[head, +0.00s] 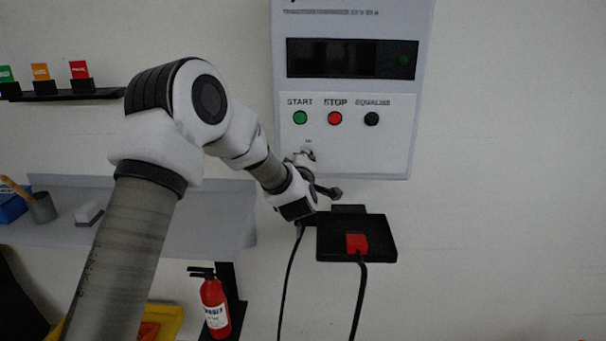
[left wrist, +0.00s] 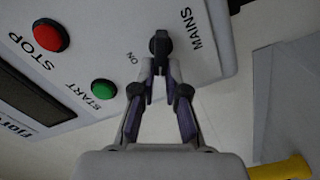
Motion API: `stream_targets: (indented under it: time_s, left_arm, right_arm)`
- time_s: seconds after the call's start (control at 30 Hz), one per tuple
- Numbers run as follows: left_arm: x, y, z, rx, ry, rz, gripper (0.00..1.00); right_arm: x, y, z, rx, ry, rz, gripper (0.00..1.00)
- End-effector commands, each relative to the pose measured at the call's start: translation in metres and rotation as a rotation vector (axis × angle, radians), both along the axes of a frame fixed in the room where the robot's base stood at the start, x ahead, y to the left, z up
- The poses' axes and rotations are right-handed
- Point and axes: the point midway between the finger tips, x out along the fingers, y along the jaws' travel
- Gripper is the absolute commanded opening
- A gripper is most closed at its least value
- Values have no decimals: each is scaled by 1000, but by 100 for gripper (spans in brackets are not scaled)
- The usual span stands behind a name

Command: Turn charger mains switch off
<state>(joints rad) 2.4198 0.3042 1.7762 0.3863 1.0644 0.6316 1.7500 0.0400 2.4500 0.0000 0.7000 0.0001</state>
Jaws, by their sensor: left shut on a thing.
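The charger (head: 352,20) is a grey wall box with a dark display and START, STOP and EQUALISE buttons. Its black mains switch (left wrist: 160,42) shows in the left wrist view between the ON and MAINS labels. My left gripper (left wrist: 161,72) is shut on this knob, with its fingertips on either side of it. I cannot tell for sure which setting the knob points to. In the head view my left gripper (head: 306,158) is at the lower left of the charger's panel. The knob is hidden there behind my wrist. My right gripper is not in view.
A black holder (head: 328,240) with a red plug (head: 357,243) juts out below the charger; cables hang down. A grey shelf (head: 205,215) is at left, with a fire extinguisher (head: 214,307) below. The wall at right is clear.

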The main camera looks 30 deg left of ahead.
Motion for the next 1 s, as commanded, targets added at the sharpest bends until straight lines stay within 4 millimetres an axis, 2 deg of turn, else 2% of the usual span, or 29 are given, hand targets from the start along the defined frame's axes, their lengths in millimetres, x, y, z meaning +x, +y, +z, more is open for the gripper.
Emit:
stream_targets:
  time_s: [0.03,0.4,0.7,1.0]
  left_arm:
    - [0,1,-9,-35,-25,1,0]
    - [-1,2,-12,-298,-185,-1,0]
    - [-1,2,-10,-416,-256,-1,0]
    - [-1,2,-8,-444,-272,0,0]
  right_arm:
    - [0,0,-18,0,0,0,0]
    - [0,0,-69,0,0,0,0]
    - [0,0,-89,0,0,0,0]
    - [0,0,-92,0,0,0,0]
